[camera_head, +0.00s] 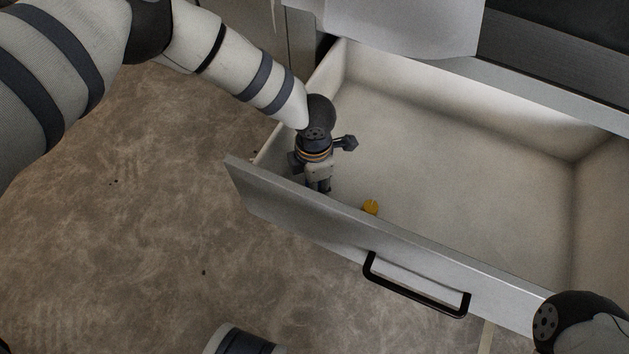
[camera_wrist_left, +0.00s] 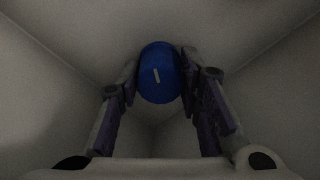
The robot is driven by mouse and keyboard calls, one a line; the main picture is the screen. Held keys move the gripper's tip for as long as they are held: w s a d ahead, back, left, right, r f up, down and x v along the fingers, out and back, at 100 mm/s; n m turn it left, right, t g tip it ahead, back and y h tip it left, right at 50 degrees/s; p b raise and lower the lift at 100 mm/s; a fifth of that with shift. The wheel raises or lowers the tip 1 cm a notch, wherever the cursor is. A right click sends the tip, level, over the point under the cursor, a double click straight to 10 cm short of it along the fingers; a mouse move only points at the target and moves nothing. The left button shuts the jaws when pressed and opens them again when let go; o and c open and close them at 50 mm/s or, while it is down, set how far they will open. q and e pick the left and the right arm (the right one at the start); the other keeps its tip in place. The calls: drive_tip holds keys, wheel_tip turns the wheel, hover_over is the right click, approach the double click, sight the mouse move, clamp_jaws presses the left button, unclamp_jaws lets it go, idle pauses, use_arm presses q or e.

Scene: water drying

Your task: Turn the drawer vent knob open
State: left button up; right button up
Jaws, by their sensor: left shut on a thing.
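The blue round vent knob (camera_wrist_left: 152,90) sits in a corner of the drawer and carries a short white mark, tilted slightly from vertical. My left gripper (camera_wrist_left: 160,64) has its fingers on either side of the knob and is shut on it. In the head view my left gripper (camera_head: 319,187) reaches down into the front left corner of the open drawer (camera_head: 470,165). The knob is hidden there behind the gripper and the drawer front. My right gripper is not in view.
The drawer front has a black bar handle (camera_head: 415,291). A white cloth or sheet (camera_head: 405,28) hangs above the drawer. The rest of the drawer floor is clear.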

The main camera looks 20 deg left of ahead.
use_arm(q)
drive_tip(key=m+b, duration=0.1)
drive_tip(key=m, duration=0.5)
drive_tip(key=m+b, duration=0.1)
drive_tip(key=m, duration=0.4)
drive_tip(key=shift+m, duration=0.4)
idle(0.3)
drive_tip(key=o, duration=1.1)
drive_tip(key=shift+o, duration=0.2)
drive_tip(key=shift+r, duration=0.1)
wheel_tip(320, 180, up, 12)
